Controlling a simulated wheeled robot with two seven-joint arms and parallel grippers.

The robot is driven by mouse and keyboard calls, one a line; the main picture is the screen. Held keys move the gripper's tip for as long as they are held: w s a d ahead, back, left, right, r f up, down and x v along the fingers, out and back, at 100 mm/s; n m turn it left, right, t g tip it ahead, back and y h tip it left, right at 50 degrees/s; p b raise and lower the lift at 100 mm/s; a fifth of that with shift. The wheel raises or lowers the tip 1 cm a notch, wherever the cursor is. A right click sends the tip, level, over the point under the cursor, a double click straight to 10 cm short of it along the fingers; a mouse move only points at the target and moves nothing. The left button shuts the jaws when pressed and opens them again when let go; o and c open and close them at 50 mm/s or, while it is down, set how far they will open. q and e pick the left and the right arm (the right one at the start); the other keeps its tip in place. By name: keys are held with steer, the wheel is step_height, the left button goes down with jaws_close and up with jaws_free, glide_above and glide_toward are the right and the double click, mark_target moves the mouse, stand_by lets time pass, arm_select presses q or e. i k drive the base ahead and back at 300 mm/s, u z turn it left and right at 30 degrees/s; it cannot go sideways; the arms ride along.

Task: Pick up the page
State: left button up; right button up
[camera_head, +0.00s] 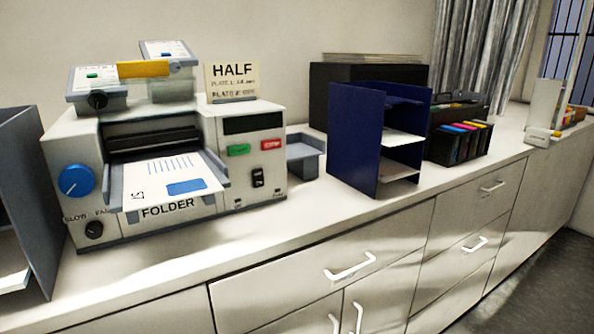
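A white printed page (160,174) with a blue block and several lines lies on the front tray of the folder machine (247,150), its near edge at the tray's front. The machine is labelled FOLDER and has a blue dial on its left. More white paper shows on a shelf of the blue paper rack (353,150) to the right, and at the lower left edge in a grey rack (28,190). Neither of my grippers is in view.
A HALF sign (231,82) stands on the machine. A black box (335,90), a marker holder (460,142) and a white device (541,115) stand farther right. The counter's front strip (280,222) is clear. White drawer handles (350,266) stick out below.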

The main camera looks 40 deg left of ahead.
mark_target(162, 181)
steer(key=z, duration=1)
steer(key=k, duration=0.65)
steer(key=u, duration=1.45)
